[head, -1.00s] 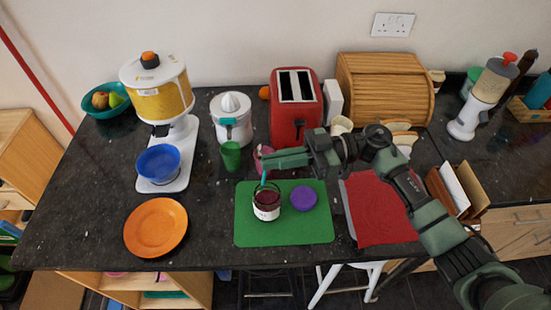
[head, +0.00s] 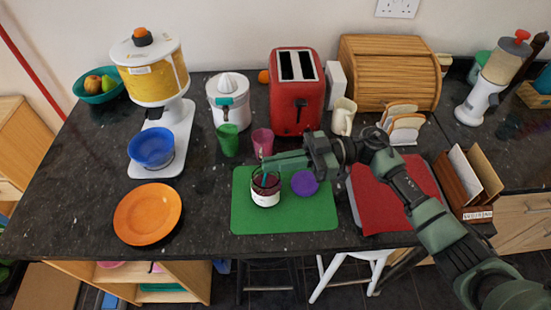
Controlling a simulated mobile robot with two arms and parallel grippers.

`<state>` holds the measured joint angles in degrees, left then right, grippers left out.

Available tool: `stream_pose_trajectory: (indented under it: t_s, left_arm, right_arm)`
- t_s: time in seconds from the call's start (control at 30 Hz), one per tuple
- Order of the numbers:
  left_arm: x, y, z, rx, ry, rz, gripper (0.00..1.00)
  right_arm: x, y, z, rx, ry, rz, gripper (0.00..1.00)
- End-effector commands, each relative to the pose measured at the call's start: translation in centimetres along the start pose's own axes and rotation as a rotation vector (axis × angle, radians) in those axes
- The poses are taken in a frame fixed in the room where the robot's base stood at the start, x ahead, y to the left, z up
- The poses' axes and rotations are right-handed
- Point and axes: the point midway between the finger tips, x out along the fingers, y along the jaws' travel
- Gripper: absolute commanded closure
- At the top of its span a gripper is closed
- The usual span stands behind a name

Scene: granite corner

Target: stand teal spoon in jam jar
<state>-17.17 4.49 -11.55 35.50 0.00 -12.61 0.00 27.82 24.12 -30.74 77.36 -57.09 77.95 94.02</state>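The jam jar (head: 266,198), glass with dark red jam and a white label, stands open on the green mat (head: 290,221). My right gripper (head: 264,164) reaches in from the right just above the jar's mouth. It looks shut on the teal spoon (head: 264,178), which hangs roughly upright below the fingertips. The spoon's lower part is down inside the jar's rim; whether it touches the jam or the bottom is hidden. My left gripper is not in view.
A purple lid (head: 305,183) lies right of the jar. A pink cup (head: 263,141) and a green cup (head: 228,140) stand behind. A red cloth (head: 394,196) is to the right and an orange plate (head: 148,214) to the left. Bare counter lies between plate and mat.

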Motion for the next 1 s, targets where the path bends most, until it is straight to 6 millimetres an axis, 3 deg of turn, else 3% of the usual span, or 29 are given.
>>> stream_pose_trajectory:
  t_s: [0.47,0.57,0.87,1.0]
  left_arm:
    - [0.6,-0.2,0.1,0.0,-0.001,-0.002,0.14]
    - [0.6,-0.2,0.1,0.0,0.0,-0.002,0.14]
    - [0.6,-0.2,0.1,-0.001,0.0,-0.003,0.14]
    - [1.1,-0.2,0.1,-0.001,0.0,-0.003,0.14]
  right_arm:
    - [0.0,0.1,1.0,-0.001,0.0,0.0,1.0]
    - [0.0,0.1,1.0,-0.001,0.0,0.0,0.72]
    - [0.0,0.1,1.0,-0.001,-0.001,0.0,0.71]
    - [-1.0,0.1,1.3,-0.001,-0.004,0.002,0.71]
